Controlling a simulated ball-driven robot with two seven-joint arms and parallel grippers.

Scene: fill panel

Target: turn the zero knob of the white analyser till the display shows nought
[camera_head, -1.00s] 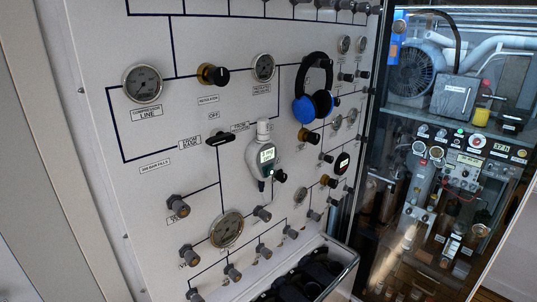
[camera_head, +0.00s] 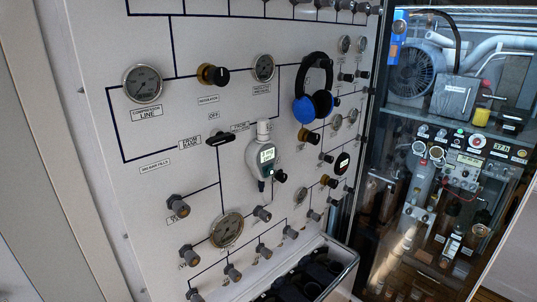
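The white analyser (camera_head: 259,157) hangs on the upright panel, a little right of the panel's middle. Its small display (camera_head: 267,155) is lit pale, but its digits are too small to read surely. A dark knob (camera_head: 280,176) shows at the analyser's lower right; I cannot tell whether it is the zero knob or a panel knob. Neither of my grippers is in view.
Blue and black headphones (camera_head: 313,92) hang at the upper right of the panel. Round gauges, such as the compressor line gauge (camera_head: 142,83), and several valve knobs stick out around the analyser. A bin (camera_head: 343,267) juts out below. A glass-fronted machine cabinet (camera_head: 450,150) stands at the right.

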